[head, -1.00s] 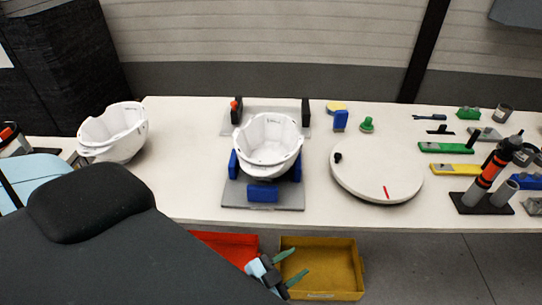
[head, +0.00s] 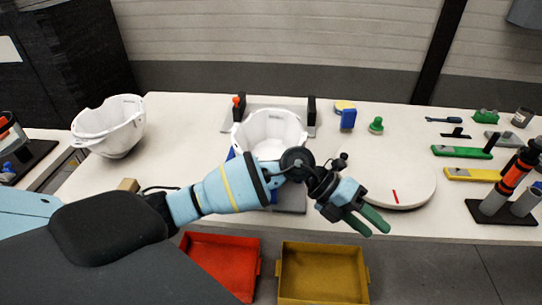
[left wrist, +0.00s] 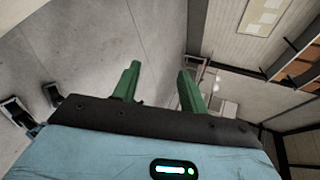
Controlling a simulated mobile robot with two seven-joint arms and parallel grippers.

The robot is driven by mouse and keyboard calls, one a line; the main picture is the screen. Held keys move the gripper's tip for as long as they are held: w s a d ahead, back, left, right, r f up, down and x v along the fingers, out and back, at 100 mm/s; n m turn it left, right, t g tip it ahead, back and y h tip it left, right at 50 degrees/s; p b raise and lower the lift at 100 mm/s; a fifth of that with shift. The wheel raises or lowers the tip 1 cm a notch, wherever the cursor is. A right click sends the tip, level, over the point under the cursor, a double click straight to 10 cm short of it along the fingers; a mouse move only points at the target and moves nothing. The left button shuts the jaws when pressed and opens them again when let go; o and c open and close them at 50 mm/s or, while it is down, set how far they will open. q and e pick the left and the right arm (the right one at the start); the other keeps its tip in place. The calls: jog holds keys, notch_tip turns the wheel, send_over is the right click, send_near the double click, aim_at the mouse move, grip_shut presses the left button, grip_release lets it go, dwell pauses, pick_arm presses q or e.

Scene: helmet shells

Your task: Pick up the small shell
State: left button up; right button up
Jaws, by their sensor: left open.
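Two white helmet shells stand on the table. One shell (head: 112,127) sits at the far left end, open side up and tilted. The other shell (head: 268,130) sits in a blue-and-grey holder in the middle, its lower part hidden by my left arm. They look close in size, so I cannot tell which is the small one. My left gripper (head: 376,230) has green fingers, is open and empty, and is over the table's front edge, to the right of both shells. In the left wrist view its fingers (left wrist: 159,72) are apart with no shell between them. My right gripper is not in view.
A round white turntable (head: 413,182) with a red mark lies just behind my left gripper. Red (head: 224,241) and yellow (head: 322,245) bins are below the front edge. Tools and an orange-black cylinder (head: 513,178) crowd the right. Table between the shells is mostly clear.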

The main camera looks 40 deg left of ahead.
pick_arm(q)
jog(key=w+a+r+t+y+b, duration=0.1)
jog(key=w+a+r+y, duration=0.25)
jog(key=a, duration=0.35)
jog(key=w+a+r+t+y, duration=0.1)
jog(key=w+a+r+y, duration=0.1)
jog(key=w+a+y, duration=0.4)
jog(key=w+a+r+t+y+b, duration=0.1)
jog(key=w+a+r+y, duration=0.15)
jog(key=a, duration=0.55)
jog(key=shift+s+a+f+m+g+y+p, duration=0.25)
jog(key=shift+s+a+f+g+y+p, duration=0.5)
jog(key=shift+f, duration=1.05)
jog(key=shift+s+a+f+m+g+y+p, duration=0.2)
jog(key=shift+s+a+f+g+y+p, duration=0.4)
jog(key=shift+f, duration=1.15)
jog(key=shift+s+a+f+m+g+y+p, duration=0.25)
jog(key=shift+s+a+f+g+y+p, duration=0.5)
jog(key=shift+f, duration=1.05)
jog(key=shift+s+d+t, duration=0.1)
jog(key=shift+d+t, duration=0.05)
jog(key=shift+t, duration=0.15)
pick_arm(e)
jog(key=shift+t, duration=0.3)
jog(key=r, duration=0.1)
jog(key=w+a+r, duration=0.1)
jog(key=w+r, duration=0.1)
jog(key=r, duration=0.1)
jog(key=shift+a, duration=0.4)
